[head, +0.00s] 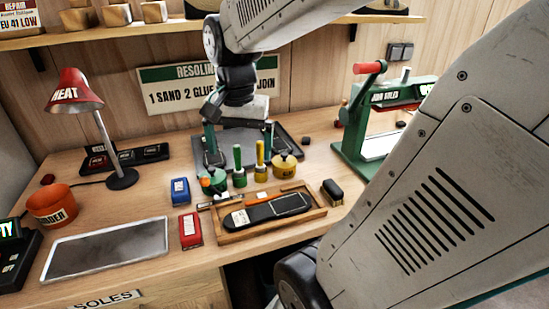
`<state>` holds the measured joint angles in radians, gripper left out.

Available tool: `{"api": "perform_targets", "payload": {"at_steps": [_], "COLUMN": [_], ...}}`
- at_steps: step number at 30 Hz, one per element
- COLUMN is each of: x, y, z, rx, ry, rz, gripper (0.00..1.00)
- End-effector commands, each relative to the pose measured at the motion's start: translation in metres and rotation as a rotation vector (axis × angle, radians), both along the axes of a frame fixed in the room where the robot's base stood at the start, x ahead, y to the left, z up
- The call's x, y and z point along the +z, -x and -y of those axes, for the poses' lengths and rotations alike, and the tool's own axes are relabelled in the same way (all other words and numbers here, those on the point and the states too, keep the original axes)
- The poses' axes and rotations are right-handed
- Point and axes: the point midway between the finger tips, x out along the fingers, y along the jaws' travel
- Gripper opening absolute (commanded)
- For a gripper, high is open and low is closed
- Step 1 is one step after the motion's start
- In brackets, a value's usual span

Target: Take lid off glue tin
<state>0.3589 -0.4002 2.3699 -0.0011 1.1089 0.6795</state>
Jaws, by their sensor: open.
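A yellow tin (285,170) with dark lettering, apparently the glue tin, stands on the bench at the back right of the wooden tray. Its yellow lid (284,157), with a small knob, appears to sit on top. My gripper (240,146) hangs to the left of the tin, over the dark mat, with its two teal fingers spread apart. It is open with nothing between the fingers. The lower part of the left finger is close to a green pot (217,180); I cannot tell if they touch.
A green-handled brush (238,164) and a yellow-handled brush (260,160) stand upright near the tin. The wooden tray (270,234) holds a black sole. A green press (372,150) stands at right, a red lamp (75,90) at left.

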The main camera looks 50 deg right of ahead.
Motion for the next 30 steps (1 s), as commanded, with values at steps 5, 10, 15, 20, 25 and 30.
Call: {"api": "perform_targets", "payload": {"at_steps": [5,10,15,20,25,30], "x": [-0.024,-0.048,-0.064,-0.078,-0.097,-0.122], "y": [-0.030,-0.037,-0.035,-0.035,-0.034,-0.032], "z": [0.088,0.157,0.194,0.202,0.201,0.203], "rx": [-0.578,-1.001,-1.228,-1.284,-1.282,-1.280], "ry": [-0.031,-0.048,-0.055,-0.057,-0.057,-0.057], "rz": [-0.024,-0.033,-0.035,-0.037,-0.037,-0.039], "gripper": [0.96,0.96,0.96,0.96,0.96,0.96]}}
